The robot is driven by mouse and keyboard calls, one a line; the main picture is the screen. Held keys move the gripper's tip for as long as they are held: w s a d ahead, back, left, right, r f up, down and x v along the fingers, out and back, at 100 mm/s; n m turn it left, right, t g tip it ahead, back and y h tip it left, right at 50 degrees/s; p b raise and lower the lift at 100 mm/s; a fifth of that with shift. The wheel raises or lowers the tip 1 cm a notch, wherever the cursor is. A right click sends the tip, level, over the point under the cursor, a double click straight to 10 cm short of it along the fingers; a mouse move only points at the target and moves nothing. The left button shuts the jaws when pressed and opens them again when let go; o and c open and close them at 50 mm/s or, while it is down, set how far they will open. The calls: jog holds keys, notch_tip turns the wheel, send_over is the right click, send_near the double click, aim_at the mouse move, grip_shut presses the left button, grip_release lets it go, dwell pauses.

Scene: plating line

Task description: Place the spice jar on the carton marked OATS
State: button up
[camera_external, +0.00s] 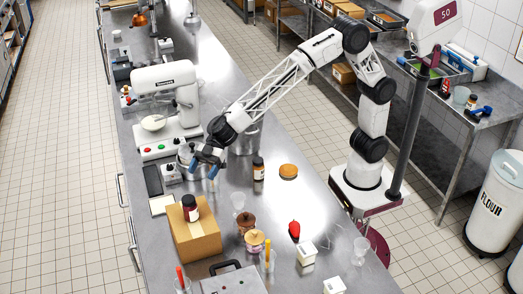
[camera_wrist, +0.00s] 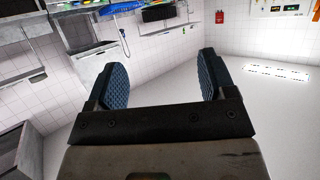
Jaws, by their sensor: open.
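A brown carton (camera_external: 204,243) stands on the near left of the steel counter; no OATS marking can be read on it. A dark jar with a red and white label (camera_external: 190,210) stands upright on top of the carton, towards its back left. Another dark jar with a pale label (camera_external: 258,170) stands on the counter near the middle. I cannot tell by the labels which is the spice jar. My gripper (camera_external: 204,171) is open above the counter, behind the carton and apart from both jars. In the wrist view my gripper (camera_wrist: 160,78) has nothing between its blue fingers.
A white stand mixer (camera_external: 165,95) with a bowl stands at the left behind the gripper.

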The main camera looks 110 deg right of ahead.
dwell(0.3)
jog(key=s+d+r+m+t+h, duration=0.1)
jog(key=s+d+r+m+h, duration=0.3)
jog(key=s+d, duration=0.6)
jog(key=s+d+r+m+t+h, duration=0.1)
jog(key=s+d+r+m+h, duration=0.2)
jog(key=s+d+h, duration=0.6)
jog(key=s+f+g+y, duration=0.1)
jog(key=s+f+g, duration=0.2)
jog(key=s, duration=1)
jog(key=s+f+m+g+y, duration=0.1)
jog(key=s+f+g, duration=0.2)
jog(key=s, duration=1)
jog(key=s+f+m+g+y, duration=0.1)
jog(key=s+f+g, duration=0.2)
jog(key=s, duration=1)
jog(key=shift+x, duration=0.85)
jog(key=shift+s, duration=0.25)
dwell(0.8)
